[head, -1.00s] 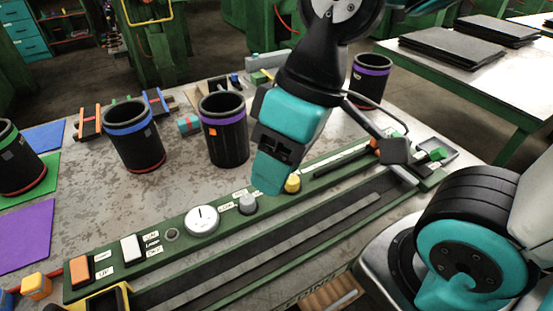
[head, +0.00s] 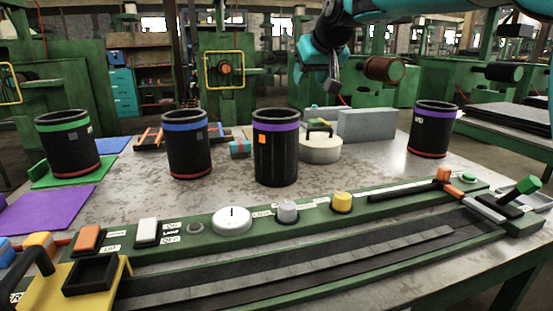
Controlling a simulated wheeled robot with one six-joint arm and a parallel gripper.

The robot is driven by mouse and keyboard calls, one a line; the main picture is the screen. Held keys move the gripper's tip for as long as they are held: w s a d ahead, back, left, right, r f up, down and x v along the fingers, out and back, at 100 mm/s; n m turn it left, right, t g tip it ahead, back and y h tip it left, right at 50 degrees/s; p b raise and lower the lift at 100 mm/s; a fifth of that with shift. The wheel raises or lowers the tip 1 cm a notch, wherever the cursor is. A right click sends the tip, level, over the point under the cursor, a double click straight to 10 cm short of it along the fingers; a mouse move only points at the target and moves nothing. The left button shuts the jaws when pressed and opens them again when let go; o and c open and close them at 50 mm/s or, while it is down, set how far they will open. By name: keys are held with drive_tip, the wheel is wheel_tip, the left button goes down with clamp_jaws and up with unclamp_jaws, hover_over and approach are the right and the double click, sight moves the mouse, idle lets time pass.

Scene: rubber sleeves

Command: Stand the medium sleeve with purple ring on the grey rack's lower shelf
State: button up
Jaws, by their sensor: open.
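A black sleeve with a purple ring and an orange tag (head: 276,155) stands upright on the table, centre. A second purple-ringed sleeve (head: 432,130), with a red band at its base, stands upright at the right back. I cannot tell for sure which is the medium one. My gripper (head: 299,73) is partly in view at the top, above and behind the centre sleeve and apart from it. It is open, with nothing seen in it; its fingers are largely hidden. Grey blocks (head: 366,126) stand at the back; I cannot make out a grey rack with shelves.
A blue-ringed sleeve (head: 187,150) and a green-ringed sleeve (head: 68,146) stand to the left. A round cream lidded thing (head: 320,150) is behind the centre sleeve. A green control panel (head: 260,228) with knobs crosses the front. A purple mat (head: 45,208) lies left.

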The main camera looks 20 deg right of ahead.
approach(296, 111)
drive_tip(key=x, duration=0.5)
drive_tip(key=shift+w+a+f, duration=0.1)
drive_tip(key=shift+a, duration=0.35)
drive_tip(key=shift+d+x, duration=0.2)
drive_tip(key=shift+x, duration=1.1)
drive_tip(key=shift+d+x, duration=0.15)
drive_tip(key=shift+x, duration=1.2)
clamp_jaws()
